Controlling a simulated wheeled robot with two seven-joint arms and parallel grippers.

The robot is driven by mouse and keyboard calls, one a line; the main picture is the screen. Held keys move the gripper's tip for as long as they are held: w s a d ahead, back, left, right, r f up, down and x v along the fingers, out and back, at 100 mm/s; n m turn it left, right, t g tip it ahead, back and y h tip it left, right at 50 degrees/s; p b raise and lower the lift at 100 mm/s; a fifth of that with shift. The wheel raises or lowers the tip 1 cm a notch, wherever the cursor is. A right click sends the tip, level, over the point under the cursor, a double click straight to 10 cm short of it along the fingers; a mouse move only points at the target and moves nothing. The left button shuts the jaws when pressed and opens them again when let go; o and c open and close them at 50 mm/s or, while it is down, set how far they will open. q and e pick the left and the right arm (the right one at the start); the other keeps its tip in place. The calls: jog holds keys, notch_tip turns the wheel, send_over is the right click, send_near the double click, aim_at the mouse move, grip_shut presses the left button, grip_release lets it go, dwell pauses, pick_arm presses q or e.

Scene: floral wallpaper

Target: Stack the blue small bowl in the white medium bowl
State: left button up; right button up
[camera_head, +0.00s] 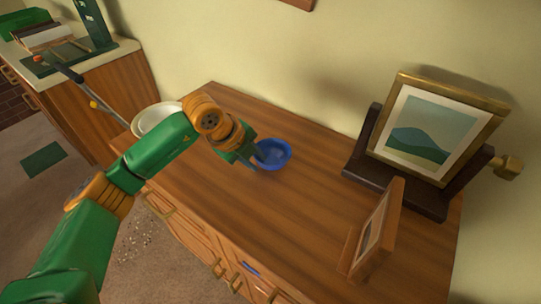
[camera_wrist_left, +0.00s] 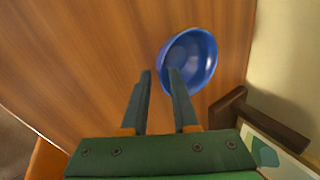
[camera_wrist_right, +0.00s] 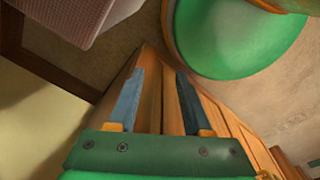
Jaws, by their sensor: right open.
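The blue small bowl (camera_head: 273,153) is at the middle of the wooden cabinet top, beside my left gripper (camera_head: 251,162). In the left wrist view the bowl (camera_wrist_left: 200,58) shows its hollow side. My left gripper (camera_wrist_left: 161,72) has its fingers apart: one overlaps the bowl's near side, the other is outside the rim. Contact cannot be told. The white medium bowl (camera_head: 150,117) is at the left end of the top, partly hidden by my left arm. My right gripper (camera_wrist_right: 160,70) is open and empty beside wooden furniture, outside the head view.
The wooden top (camera_head: 300,215) is clear in front of the blue bowl. A large framed picture (camera_head: 425,130) on a dark stand and a smaller frame (camera_head: 372,230) stand at the right. A wall runs behind. Another counter (camera_head: 85,75) is at the far left.

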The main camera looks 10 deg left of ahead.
pick_arm(q)
jog(key=shift+x, duration=1.25)
jog(key=shift+d, duration=0.1)
grip_shut()
jog(key=shift+s, duration=0.1)
jog(key=shift+r, duration=0.2)
